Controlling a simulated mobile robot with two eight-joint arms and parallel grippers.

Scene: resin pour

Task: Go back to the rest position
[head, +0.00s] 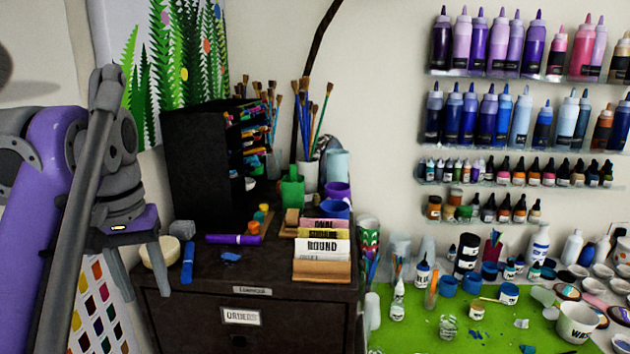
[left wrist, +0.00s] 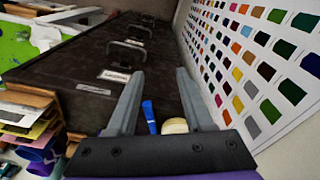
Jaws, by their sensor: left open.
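My left gripper (head: 147,291) is at the left of the head view, fingers pointing down, beside the front left corner of the dark cabinet (head: 262,290). Its two fingers are apart with nothing held between them. In the left wrist view the open fingers (left wrist: 160,76) reach over the dark cabinet front (left wrist: 75,70). A blue marker (head: 187,262) and a cream bowl (head: 160,250) lie on the cabinet top close to the gripper. They also show near the finger bases in the left wrist view. My right gripper is not in view.
A black marker rack (head: 200,150), brush cups and a card holder (head: 321,270) stand on the cabinet. A purple marker (head: 234,239) lies there. A green mat (head: 430,325) with cups and bottles is at right. A colour chart (head: 95,300) stands behind my left arm.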

